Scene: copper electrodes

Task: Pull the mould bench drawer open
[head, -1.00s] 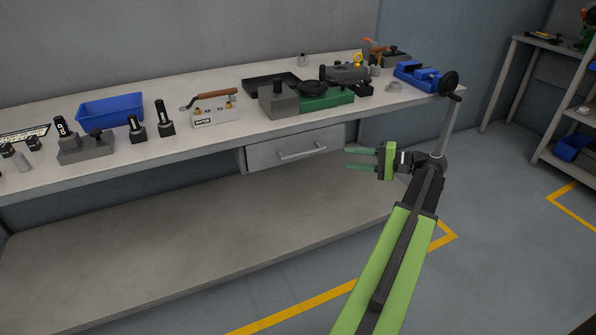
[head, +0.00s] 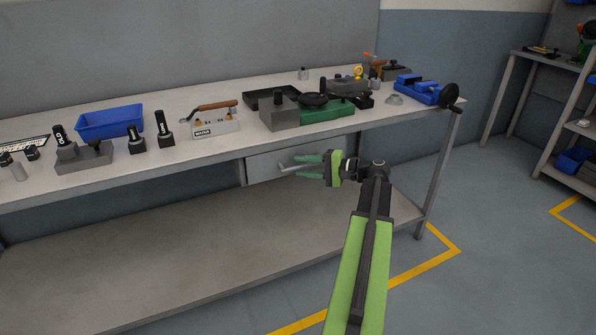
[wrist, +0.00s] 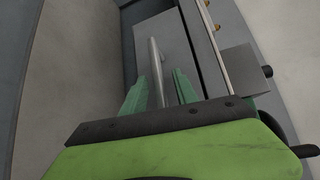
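The mould bench drawer (head: 262,167) is a grey box front under the bench top, and it looks closed. Its bar handle (head: 290,169) is partly hidden behind my gripper in the head view. My gripper (head: 308,165) has its green fingers apart, pointing left at the handle's right part. In the wrist view the drawer front (wrist: 180,45) lies ahead, and the handle (wrist: 157,70) runs between the two open fingers (wrist: 160,92). I cannot tell whether either finger touches the bar.
The bench top (head: 225,152) overhangs the drawer and carries a blue tray (head: 110,122), a green-based device (head: 325,112) and a blue vise (head: 420,90). A lower shelf (head: 150,265) lies below. A bench leg (head: 437,170) stands right of my arm. Floor is open in front.

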